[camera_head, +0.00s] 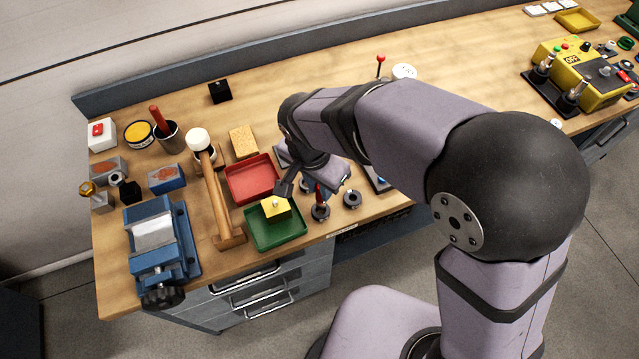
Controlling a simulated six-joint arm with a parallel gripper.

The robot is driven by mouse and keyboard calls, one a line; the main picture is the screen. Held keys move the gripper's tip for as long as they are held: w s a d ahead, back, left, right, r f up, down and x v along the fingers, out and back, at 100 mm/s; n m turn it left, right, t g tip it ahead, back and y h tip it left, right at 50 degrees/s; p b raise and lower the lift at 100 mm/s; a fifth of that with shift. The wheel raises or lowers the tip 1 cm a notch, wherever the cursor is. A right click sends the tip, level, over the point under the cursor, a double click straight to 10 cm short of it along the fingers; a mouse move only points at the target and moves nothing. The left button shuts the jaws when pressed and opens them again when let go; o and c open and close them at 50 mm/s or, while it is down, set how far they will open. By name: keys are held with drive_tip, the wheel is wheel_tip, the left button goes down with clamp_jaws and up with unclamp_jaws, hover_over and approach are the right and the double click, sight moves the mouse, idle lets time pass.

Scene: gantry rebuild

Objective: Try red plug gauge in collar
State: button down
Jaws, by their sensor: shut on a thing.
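The red plug gauge (319,196) shows as a short red handle just below my gripper (318,186), near the front edge of the bench. My gripper is shut on it; the fingertips are small and partly hidden by my own wrist. A dark round collar (320,213) lies right below the red gauge. The gauge looks roughly upright over the collar, but I cannot tell whether its end is inside the bore or just above it. A second dark ring-shaped collar (352,199) lies to the right, apart from the gauge.
A green tray (262,240) holding a yellow block (276,208) is close on the left, with a red tray (252,180) behind it. A mallet (213,190) and blue vise (160,245) stand further left. A yellow control box (590,75) is far right.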

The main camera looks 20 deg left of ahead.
drive_tip(key=shift+f+b, duration=0.95)
drive_tip(key=shift+f, duration=0.45)
idle(0.9)
drive_tip(key=shift+r, duration=0.25)
idle(0.4)
drive_tip(key=shift+r+p, duration=2.4)
drive_tip(key=shift+r, duration=0.45)
